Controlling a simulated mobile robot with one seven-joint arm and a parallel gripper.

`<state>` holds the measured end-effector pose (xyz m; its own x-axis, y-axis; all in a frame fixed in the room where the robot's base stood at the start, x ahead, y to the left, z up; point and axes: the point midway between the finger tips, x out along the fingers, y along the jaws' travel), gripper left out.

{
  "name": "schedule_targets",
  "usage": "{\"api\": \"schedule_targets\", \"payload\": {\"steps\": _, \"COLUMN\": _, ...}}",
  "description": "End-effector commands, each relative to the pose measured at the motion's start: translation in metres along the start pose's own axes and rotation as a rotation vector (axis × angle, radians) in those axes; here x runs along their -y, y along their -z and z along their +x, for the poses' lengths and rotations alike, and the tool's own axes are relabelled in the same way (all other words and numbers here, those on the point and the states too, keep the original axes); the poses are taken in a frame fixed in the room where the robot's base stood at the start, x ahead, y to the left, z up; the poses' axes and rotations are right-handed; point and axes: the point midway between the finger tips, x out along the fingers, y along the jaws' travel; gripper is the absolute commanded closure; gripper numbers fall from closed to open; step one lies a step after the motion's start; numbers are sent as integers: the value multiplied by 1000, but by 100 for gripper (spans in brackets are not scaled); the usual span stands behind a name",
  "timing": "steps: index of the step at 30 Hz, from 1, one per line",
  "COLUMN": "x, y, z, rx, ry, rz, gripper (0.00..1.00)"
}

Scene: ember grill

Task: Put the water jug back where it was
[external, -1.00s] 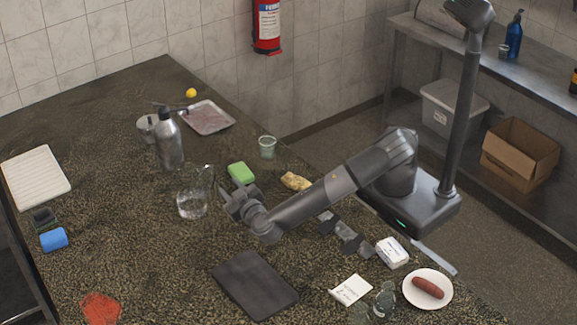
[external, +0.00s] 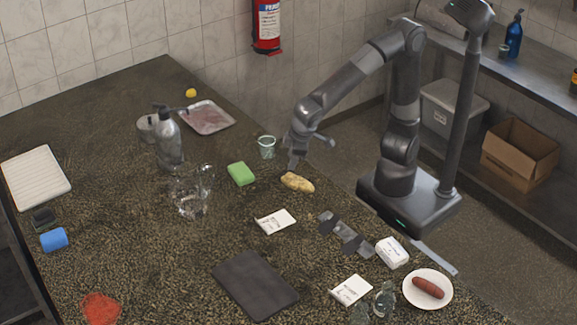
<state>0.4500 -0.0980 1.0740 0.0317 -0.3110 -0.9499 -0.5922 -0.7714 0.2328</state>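The clear water jug (external: 191,197) stands on the dark speckled counter, left of centre. It looks upright, but its outline is blurred and its contents cannot be made out. My gripper (external: 301,158) is up and to the right of the jug, well apart from it, above the yellowish lumpy food piece (external: 297,182). I see nothing held in it. Its fingers are too small and dark to tell how far apart they are.
A metal bottle (external: 168,142) stands behind the jug. A green sponge (external: 242,173) and small glass (external: 266,147) lie between jug and gripper. A white card (external: 275,221) and black mat (external: 255,284) are in front. The counter (external: 130,230) left of the jug is clear.

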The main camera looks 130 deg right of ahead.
Motion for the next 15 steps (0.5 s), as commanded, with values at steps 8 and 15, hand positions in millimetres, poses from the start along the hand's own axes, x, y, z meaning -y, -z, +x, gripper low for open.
{"api": "schedule_targets", "payload": {"steps": 8, "x": -17, "y": -70, "z": -45, "rx": -70, "ry": 252, "rz": -212, "gripper": 64}}
{"api": "schedule_targets", "payload": {"steps": 15, "x": -26, "y": -130, "z": -71, "rx": -207, "ry": 390, "rz": -394, "gripper": 64}}
